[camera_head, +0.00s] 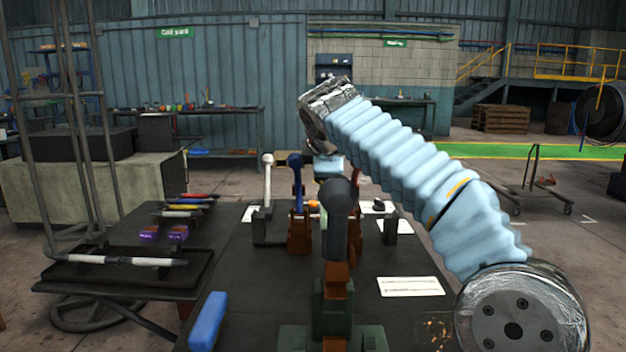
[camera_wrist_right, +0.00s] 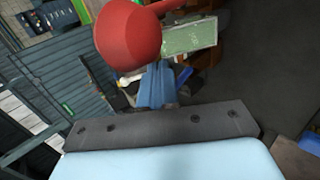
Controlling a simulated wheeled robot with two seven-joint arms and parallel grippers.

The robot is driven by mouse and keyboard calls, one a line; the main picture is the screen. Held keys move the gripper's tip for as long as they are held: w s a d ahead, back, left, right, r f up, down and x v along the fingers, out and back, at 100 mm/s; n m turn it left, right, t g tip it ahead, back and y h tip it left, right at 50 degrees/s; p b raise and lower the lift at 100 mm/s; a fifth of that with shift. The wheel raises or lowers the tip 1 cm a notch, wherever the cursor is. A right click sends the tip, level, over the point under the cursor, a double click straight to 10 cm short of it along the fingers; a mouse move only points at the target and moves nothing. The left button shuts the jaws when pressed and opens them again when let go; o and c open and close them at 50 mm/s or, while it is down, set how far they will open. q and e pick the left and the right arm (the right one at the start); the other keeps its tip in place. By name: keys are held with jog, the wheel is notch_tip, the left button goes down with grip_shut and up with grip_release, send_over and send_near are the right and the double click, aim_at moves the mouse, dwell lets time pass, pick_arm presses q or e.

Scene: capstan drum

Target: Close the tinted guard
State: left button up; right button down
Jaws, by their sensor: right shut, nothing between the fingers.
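I cannot make out a tinted guard in either view. My right arm comes in from the right of the head view in a light blue bellows sleeve, and its silver wrist is above the levers. In the right wrist view my right gripper (camera_wrist_right: 157,86) shows as narrow blue fingers, together and empty. A large red knob (camera_wrist_right: 127,36) is close to the camera, beside and partly in front of the fingers. In the head view a white-knobbed lever (camera_head: 268,175), a blue lever (camera_head: 296,178) and a dark round-headed lever (camera_head: 340,215) stand upright on the bench. My left gripper is not in view.
The dark bench (camera_head: 270,290) holds a blue block (camera_head: 208,320) and a white label card (camera_head: 410,286). The bench's right front looks mostly clear apart from my arm.

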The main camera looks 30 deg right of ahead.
jog(key=shift+w+d+r, duration=0.15)
jog(key=shift+w+d, duration=0.25)
jog(key=shift+w, duration=0.1)
jog(key=v, duration=1.3)
jog(key=shift+s+r, duration=0.25)
jog(key=shift+a, duration=0.15)
